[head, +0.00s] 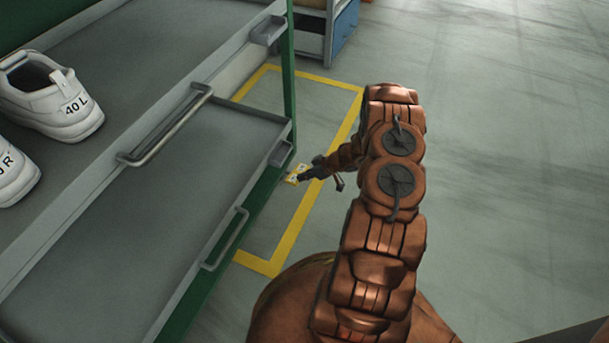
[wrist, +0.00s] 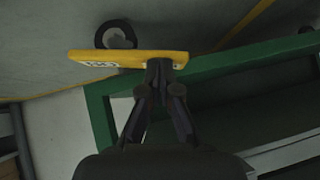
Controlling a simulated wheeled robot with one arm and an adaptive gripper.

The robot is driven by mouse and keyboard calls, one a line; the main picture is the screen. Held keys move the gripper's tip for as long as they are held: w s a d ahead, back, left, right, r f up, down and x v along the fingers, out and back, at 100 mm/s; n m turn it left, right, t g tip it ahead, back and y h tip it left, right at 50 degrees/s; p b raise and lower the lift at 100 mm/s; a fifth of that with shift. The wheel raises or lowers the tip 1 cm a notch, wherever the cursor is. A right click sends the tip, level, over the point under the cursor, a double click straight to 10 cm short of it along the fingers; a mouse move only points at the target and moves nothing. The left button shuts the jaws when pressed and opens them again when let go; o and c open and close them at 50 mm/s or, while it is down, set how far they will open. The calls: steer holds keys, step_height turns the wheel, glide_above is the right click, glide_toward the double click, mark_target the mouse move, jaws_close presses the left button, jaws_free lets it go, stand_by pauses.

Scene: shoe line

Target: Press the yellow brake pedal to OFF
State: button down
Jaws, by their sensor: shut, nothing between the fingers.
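The yellow brake pedal (wrist: 130,58) is in the upper middle of the wrist view, with white lettering on its left part that is too blurred to read surely. It also shows as a small yellow patch in the head view (head: 293,178), low beside the green frame of the shelf cart. My gripper (wrist: 160,66) is shut and empty, its fingertips at the right part of the pedal and seeming to touch it. In the head view my gripper (head: 305,175) is beside the pedal, partly covering it. Whether the pedal is pressed down, I cannot tell.
The cart's green frame (wrist: 100,115) is close beside my fingers. A caster wheel (wrist: 115,35) is by the pedal. White shoes (head: 50,95) stand on the grey shelf at left, with handles (head: 165,130) along its edge. Yellow floor lines (head: 290,235) surround the cart; the floor at right is clear.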

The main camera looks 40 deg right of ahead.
steer(key=shift+a+p, duration=0.1)
steer(key=shift+p, duration=0.2)
steer(key=shift+s+a+f+p, duration=0.15)
steer(key=shift+s+a+p, duration=0.1)
steer(key=shift+p, duration=0.5)
steer(key=shift+a+f, duration=0.1)
steer(key=shift+s+a+f+p, duration=0.2)
steer(key=shift+a+f+p, duration=0.2)
steer(key=shift+f+p, duration=0.25)
steer(key=shift+s+f, duration=0.1)
steer(key=s+d+r+p, duration=0.1)
steer(key=s+r+p, duration=0.3)
steer(key=s+r, duration=0.3)
step_height(320, 180, up, 4)
steer(key=shift+s+f, duration=0.2)
steer(key=shift+s, duration=0.1)
